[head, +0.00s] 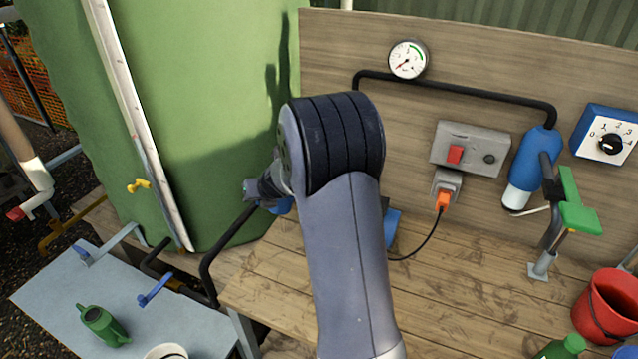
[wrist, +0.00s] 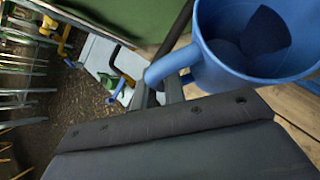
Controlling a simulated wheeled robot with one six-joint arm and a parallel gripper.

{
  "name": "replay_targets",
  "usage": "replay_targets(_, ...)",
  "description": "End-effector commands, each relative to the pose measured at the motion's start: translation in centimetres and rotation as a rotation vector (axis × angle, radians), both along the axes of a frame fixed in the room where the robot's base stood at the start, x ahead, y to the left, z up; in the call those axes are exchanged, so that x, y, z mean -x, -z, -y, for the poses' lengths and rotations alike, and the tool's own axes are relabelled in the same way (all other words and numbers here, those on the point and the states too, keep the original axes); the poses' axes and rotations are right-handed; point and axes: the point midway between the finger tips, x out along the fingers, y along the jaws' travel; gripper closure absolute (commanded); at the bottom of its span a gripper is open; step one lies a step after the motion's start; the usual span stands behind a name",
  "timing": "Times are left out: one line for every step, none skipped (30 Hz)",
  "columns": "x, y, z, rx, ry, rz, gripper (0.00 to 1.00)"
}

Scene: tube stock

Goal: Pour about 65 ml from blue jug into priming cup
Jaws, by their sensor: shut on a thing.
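In the wrist view the blue jug (wrist: 207,62) fills the upper right, its open mouth toward the camera. A dark patch shows inside; I cannot tell the liquid level. My gripper (wrist: 162,92) is shut on the jug's handle (wrist: 172,64). In the head view my gripper (head: 264,191) is mostly behind my arm, and a small blue part of the jug (head: 283,206) shows beside it. I cannot identify the priming cup for certain. A white round vessel (head: 166,352) is cut off at the bottom edge of the head view.
A large green tank (head: 190,110) stands behind my arm. A wooden bench (head: 455,290) holds a blue pump (head: 530,170) with a green lever and a red bucket (head: 605,305). Black pipes run low between table and bench.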

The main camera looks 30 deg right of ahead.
Motion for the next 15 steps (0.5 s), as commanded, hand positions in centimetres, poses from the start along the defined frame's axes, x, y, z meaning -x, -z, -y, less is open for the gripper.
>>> replay_targets(-0.1, -0.2, 0.3, -0.025, 0.003, 0.002, 1.0)
replay_targets(-0.1, -0.4, 0.5, -0.041, 0.003, 0.0, 1.0)
replay_targets(-0.1, -0.6, 0.6, -0.061, 0.003, -0.002, 1.0)
replay_targets(-0.1, -0.6, 0.8, -0.074, 0.003, -0.004, 1.0)
replay_targets(-0.1, -0.7, 0.9, -0.087, 0.002, -0.005, 1.0)
replay_targets(-0.2, -0.9, 1.1, -0.103, 0.002, -0.007, 1.0)
replay_targets(-0.2, -1.0, 1.2, -0.114, 0.002, -0.008, 1.0)
replay_targets(-0.2, -1.1, 1.3, -0.125, 0.001, -0.009, 1.0)
replay_targets(-0.2, -1.2, 1.4, -0.139, 0.001, -0.012, 1.0)
replay_targets(-0.2, -1.3, 1.5, -0.15, 0.001, -0.013, 1.0)
replay_targets(-0.2, -1.3, 1.6, -0.16, 0.001, -0.014, 1.0)
replay_targets(-0.2, -1.5, 1.7, -0.172, 0.003, -0.015, 1.0)
replay_targets(-0.2, -1.6, 1.8, -0.181, 0.001, -0.016, 1.0)
replay_targets(-0.2, -1.6, 1.9, -0.189, 0.001, -0.016, 1.0)
replay_targets(-0.2, -1.7, 2.0, -0.199, 0.001, -0.017, 1.0)
